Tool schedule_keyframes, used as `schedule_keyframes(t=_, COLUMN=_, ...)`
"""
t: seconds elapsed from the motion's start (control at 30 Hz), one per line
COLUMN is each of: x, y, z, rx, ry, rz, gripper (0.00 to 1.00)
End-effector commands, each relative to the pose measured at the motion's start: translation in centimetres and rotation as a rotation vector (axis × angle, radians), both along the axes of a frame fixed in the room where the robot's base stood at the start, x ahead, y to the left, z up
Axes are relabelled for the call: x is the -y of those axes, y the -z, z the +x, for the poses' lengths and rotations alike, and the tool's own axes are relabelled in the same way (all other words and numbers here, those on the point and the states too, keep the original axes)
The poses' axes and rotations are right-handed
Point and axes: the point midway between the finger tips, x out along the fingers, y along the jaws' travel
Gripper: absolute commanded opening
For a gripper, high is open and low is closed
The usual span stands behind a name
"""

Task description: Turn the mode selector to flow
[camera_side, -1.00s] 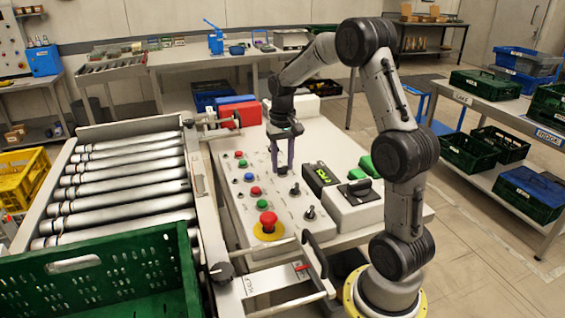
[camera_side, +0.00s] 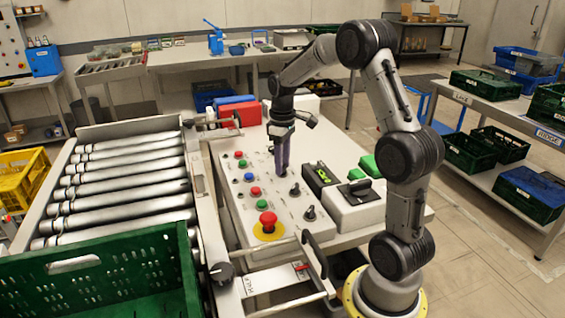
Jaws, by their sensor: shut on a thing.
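The control panel (camera_side: 262,201) is a pale sloped box beside the roller conveyor. My gripper (camera_side: 281,171) points straight down over the far part of the panel, with its purple fingers close together at the surface. It is shut on the mode selector, whose knob is mostly hidden by the fingers, so its pointer cannot be read. Two small black switches (camera_side: 295,189) (camera_side: 310,212) stand nearer on the panel, apart from my gripper.
Several coloured buttons (camera_side: 248,177) line the panel's left, with a red mushroom button (camera_side: 268,221) on yellow at the front. A green crate (camera_side: 120,265) stands at front left by the rollers (camera_side: 125,187).

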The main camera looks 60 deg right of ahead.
Motion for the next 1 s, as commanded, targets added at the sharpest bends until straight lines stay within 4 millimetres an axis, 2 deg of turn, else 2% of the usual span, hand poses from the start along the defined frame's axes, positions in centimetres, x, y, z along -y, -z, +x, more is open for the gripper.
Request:
schedule_keyframes(t=0.57, x=0.06, y=-0.26, z=0.15, rx=0.007, ry=-0.029, rz=-0.004, gripper=0.00)
schedule_keyframes(t=0.6, x=0.06, y=-0.26, z=0.15, rx=0.007, ry=-0.029, rz=-0.004, gripper=0.50)
schedule_keyframes(t=0.7, x=0.04, y=-0.21, z=0.12, rx=0.006, ry=-0.028, rz=-0.003, gripper=0.68)
schedule_keyframes(t=0.73, x=0.04, y=-0.18, z=0.11, rx=0.005, ry=-0.028, rz=-0.003, gripper=0.72)
schedule_keyframes(t=1.0, x=0.01, y=-0.10, z=0.05, rx=0.002, ry=-0.028, rz=-0.001, gripper=0.72)
